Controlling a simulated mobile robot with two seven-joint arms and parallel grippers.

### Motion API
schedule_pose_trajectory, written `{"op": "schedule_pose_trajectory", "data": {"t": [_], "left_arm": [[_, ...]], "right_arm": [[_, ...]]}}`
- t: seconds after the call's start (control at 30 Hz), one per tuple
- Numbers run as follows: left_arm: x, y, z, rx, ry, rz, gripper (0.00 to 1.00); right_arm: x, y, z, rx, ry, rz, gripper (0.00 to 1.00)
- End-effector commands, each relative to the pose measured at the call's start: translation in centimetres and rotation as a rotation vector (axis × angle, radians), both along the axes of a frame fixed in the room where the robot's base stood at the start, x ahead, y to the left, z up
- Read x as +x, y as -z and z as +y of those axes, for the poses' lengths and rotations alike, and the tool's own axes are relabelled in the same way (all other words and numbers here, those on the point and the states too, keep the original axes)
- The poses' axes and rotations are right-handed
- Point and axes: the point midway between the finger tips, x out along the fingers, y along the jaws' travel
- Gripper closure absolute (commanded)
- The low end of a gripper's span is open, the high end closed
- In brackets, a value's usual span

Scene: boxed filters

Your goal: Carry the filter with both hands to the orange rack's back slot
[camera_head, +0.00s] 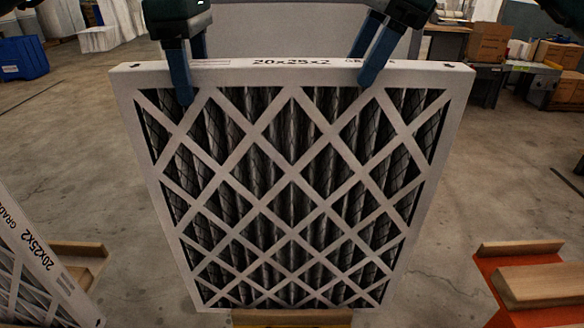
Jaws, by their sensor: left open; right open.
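A large filter (290,200) with a white lattice frame and dark pleats stands upright in the middle, its top edge marked "20x25x2". My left gripper (190,68) is open and straddles the top edge on the left, one finger in front and one behind. My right gripper (371,65) is open and straddles the top edge on the right in the same way. Whether the fingers touch the frame I cannot tell. The orange rack (489,277) is at the lower right, cut off by the picture edge, with wooden bars (545,284) on it.
A second filter (28,262) leans at the lower left beside a wooden support (80,250). A wooden bar (290,317) shows below the middle filter. Bare floor (480,190) lies between the middle filter and the orange rack. A blue bin (22,58) and boxes (487,42) stand far back.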

Motion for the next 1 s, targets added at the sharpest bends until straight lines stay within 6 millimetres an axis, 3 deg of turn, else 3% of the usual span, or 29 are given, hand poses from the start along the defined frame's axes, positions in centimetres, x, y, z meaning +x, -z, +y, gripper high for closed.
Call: {"op": "schedule_pose_trajectory", "data": {"t": [0.1, 0.3, 0.67, 1.0], "left_arm": [[-0.1, 1.9, 0.0, 0.001, 0.001, 0.002, 0.34], [0.0, 3.7, 0.0, 0.0, 0.0, 0.001, 0.34], [0.0, 4.1, 0.0, 0.0, 0.0, 0.001, 0.34], [0.0, 4.0, 0.0, 0.0, 0.0, 0.0, 0.61]], "right_arm": [[-0.1, 1.8, 0.7, -0.001, -0.002, 0.001, 0.34], [0.0, 3.4, 1.4, -0.001, 0.0, -0.001, 0.34], [0.0, 3.7, 1.6, 0.0, 0.0, -0.001, 0.34], [0.0, 3.7, 1.5, 0.0, 0.0, -0.001, 0.61]]}}
